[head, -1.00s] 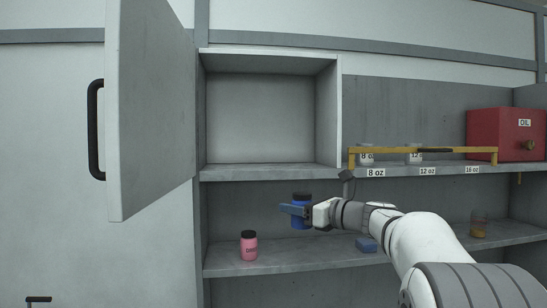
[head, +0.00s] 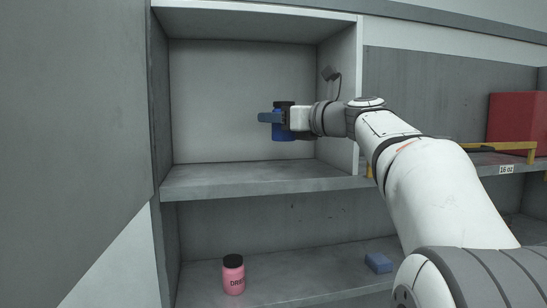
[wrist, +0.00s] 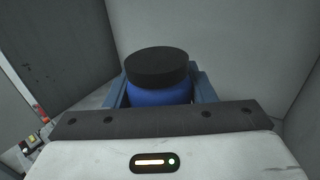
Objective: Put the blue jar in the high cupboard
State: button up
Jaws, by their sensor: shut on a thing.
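The blue jar (head: 281,130) with a black lid is upright in my gripper (head: 272,118). In the head view it appears in front of the open high cupboard (head: 240,80), above the level of its floor (head: 240,179). In the wrist view the jar (wrist: 158,94) sits between the two blue fingers, lid (wrist: 156,66) toward the top, with pale cupboard walls around it. My gripper is shut on the jar. The jar's underside looks clear of the cupboard floor in the head view. The cupboard is empty apart from the jar and gripper.
A pink jar (head: 233,277) with a black lid and a blue block (head: 378,262) are on the lower shelf. A red box (head: 515,122) and a yellow rail (head: 500,148) are at right. The open cupboard door (head: 70,110) fills the left side.

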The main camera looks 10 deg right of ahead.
notch_tip(320, 180, down, 7)
jog(key=shift+f, duration=0.15)
dwell(0.4)
jog(key=shift+f, duration=0.2)
jog(key=o, duration=1.1)
